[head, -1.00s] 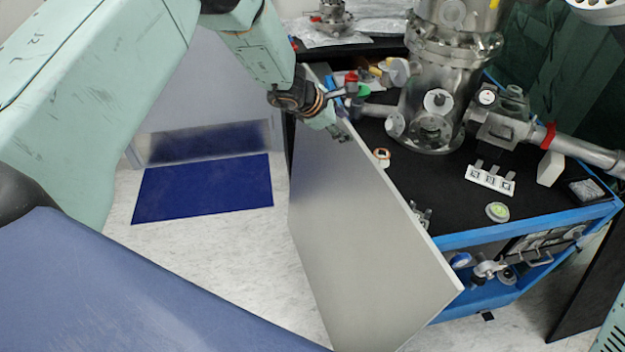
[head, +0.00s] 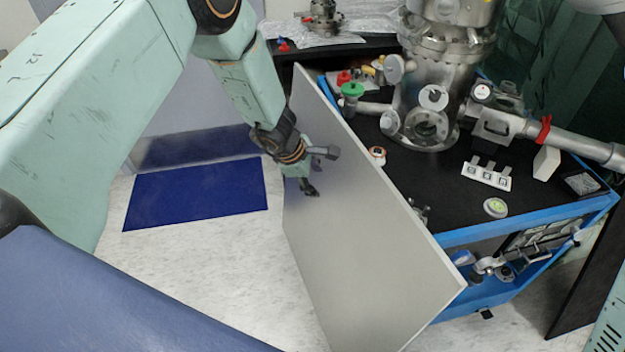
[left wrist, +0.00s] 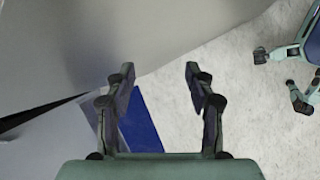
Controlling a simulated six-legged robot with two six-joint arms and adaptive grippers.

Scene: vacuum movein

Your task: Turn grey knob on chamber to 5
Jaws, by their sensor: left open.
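The steel chamber (head: 440,45) stands on the black top of a blue-framed cart. Several round fittings are on it, including a grey disc (head: 393,68) on its left side and a pale disc (head: 433,97) on its front. I cannot tell which one is the grey knob, and no number scale is readable. My left gripper (head: 322,171) is open and empty, left of the cart, in front of the left face of a tall grey panel. In the left wrist view its two fingers (left wrist: 159,73) are spread with nothing between them.
The upright grey panel (head: 360,235) stands between my left gripper and the cart top (head: 400,185). A green knob (head: 352,90) sits near the panel's far edge. A blue mat (head: 195,193) lies on the pale floor, which is otherwise open left of the panel.

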